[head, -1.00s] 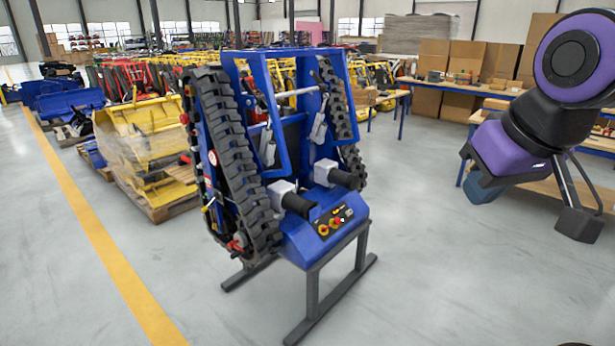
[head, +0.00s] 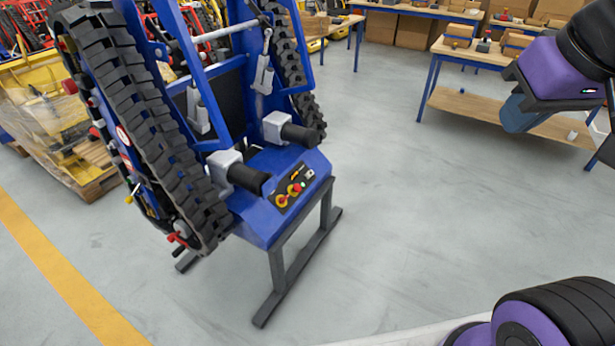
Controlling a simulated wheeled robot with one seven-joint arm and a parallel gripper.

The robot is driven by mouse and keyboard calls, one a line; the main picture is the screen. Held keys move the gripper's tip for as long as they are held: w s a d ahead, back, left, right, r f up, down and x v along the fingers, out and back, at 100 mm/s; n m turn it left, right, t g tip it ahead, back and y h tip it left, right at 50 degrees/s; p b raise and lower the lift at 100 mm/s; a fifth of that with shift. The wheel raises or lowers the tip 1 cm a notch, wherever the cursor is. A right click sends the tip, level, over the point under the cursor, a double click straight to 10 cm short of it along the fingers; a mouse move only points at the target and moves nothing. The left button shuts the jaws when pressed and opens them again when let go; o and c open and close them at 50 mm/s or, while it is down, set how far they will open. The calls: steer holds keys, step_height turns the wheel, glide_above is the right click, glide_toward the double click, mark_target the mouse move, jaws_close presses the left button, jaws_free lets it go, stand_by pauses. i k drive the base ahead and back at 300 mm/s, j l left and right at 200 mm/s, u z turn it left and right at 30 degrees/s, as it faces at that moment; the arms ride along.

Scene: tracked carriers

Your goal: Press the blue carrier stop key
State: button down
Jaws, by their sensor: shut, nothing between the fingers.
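The blue tracked carrier (head: 262,220) stands upright on a grey metal stand in the left half of the head view. Its black control panel (head: 293,192) faces me on the sloped blue front. My gripper (head: 605,150) shows only in part at the right edge, dark and cut off by the frame. It is shut and empty, well to the right of the panel and apart from it.
Two black-ended cylinders (head: 249,178) jut out above the panel. A black rubber track (head: 140,120) runs along the carrier's left side. A wooden bench (head: 470,52) stands at the back right. The grey floor between bench and carrier is clear.

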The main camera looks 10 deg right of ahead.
mark_target(297, 187)
steer(key=i+l+u, duration=0.25)
steer(key=i, duration=0.3)
steer(key=i+l+u, duration=0.25)
steer(key=i+l, duration=0.2)
steer(key=i, duration=0.05)
